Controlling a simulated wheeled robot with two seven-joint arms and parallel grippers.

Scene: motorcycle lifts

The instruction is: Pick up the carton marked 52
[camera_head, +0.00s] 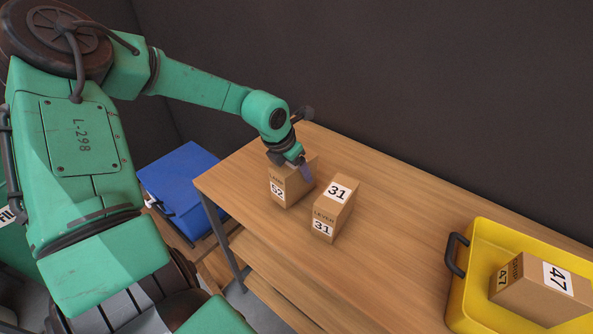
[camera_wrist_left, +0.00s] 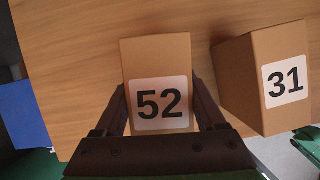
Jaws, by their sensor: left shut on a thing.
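The carton marked 52 (camera_head: 284,189) is a brown box with a white label on the wooden table, near its left end. In the left wrist view the carton (camera_wrist_left: 157,55) sits between the two dark fingers, its 52 label facing the camera. My left gripper (camera_head: 301,165) is over the top of this carton and shut on it; it also shows in the left wrist view (camera_wrist_left: 160,112). The gripper hides part of the carton's top in the head view. I cannot tell whether the carton is clear of the table. My right gripper is not in view.
A carton marked 31 (camera_head: 333,211) stands just right of the held one, with a narrow gap. A yellow crate (camera_head: 461,289) at the right holds a carton marked 47 (camera_head: 533,294). A blue bin (camera_head: 184,170) is left of the table (camera_head: 392,240). A dark wall stands behind.

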